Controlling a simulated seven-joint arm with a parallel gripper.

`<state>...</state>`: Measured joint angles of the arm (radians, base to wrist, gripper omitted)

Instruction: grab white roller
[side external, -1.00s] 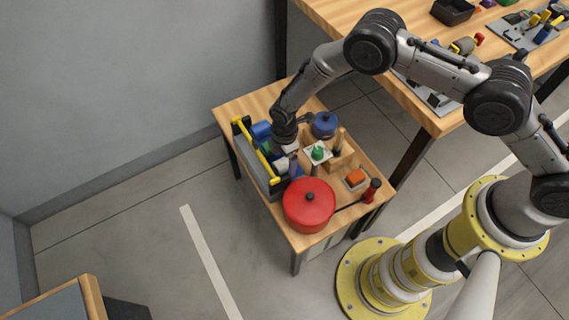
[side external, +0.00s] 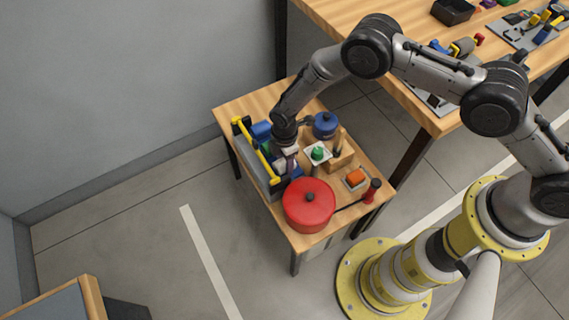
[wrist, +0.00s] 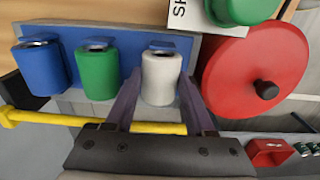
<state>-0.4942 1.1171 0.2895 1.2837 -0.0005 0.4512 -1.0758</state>
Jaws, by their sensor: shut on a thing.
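The white roller (wrist: 161,80) is the rightmost in a row on a blue rack (wrist: 190,48), beside a green roller (wrist: 97,73) and a blue roller (wrist: 41,67). My gripper (wrist: 160,92) has one purple finger on each side of the white roller and is shut on it. The roller is still at the rack in the wrist view. In the side view my gripper (side external: 289,152) is down at the rack on the small wooden table, and the roller is mostly hidden there.
A yellow bar (side external: 257,152) runs along the rack's left side. A red lidded pot (side external: 309,206) stands close in front. A blue pot (side external: 325,125), a white card with a green knob (side external: 318,152) and an orange block (side external: 355,176) are to the right.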

